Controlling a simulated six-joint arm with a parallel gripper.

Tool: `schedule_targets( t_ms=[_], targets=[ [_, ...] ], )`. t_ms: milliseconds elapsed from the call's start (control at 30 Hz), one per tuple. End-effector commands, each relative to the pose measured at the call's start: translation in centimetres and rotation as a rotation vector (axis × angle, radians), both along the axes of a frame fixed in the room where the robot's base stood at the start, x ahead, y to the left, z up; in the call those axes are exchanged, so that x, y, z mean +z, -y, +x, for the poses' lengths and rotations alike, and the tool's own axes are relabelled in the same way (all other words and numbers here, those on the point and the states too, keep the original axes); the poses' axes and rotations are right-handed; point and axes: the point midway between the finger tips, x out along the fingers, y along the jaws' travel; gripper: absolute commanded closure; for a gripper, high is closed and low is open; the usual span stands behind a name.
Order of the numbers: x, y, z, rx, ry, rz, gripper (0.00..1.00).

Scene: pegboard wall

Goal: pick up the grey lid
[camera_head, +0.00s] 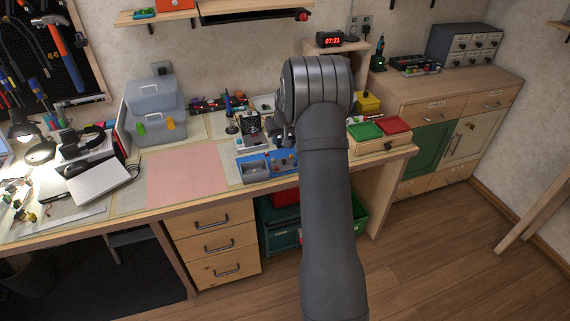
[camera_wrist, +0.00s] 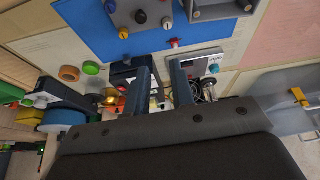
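A grey, translucent box (camera_head: 162,128) with green and orange latches stands at the back left of the bench. A grey panel (camera_head: 152,92) rises behind its top and looks like its lid; I cannot tell for sure. Part of a grey box with a yellow latch (camera_wrist: 300,97) shows at the right of the wrist view. My gripper (camera_wrist: 160,62) is open, its two dark fingers apart with nothing clearly held between them. In the head view my arm hides most of the gripper, which is over the bench to the right of the box.
A blue panel (camera_head: 257,172) with a grey tray and knobs lies near the front edge, close to my gripper. Green (camera_head: 365,131) and red (camera_head: 396,125) trays stand to the right. A pink mat (camera_head: 187,174) is clear. Headphones (camera_head: 82,146) are at the left.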

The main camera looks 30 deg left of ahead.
Motion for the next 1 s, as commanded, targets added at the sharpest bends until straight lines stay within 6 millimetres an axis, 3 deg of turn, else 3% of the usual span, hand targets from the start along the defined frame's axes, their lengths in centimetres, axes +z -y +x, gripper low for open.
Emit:
schedule_targets(
  t_ms=[100,200,467,800,867,1000],
  targets=[
    [0.0,0.0,0.0,0.000,0.000,0.000,0.78],
    [0.0,0.0,0.0,0.000,0.000,0.000,0.60],
    [0.1,0.0,0.0,0.001,0.000,-0.001,0.59],
    [6.4,3.8,-1.2,0.131,-0.068,-0.088,0.59],
    [6.4,4.0,-1.3,0.141,-0.075,-0.095,0.59],
    [4.1,3.6,-1.0,0.144,-0.080,-0.099,0.59]
  ],
)
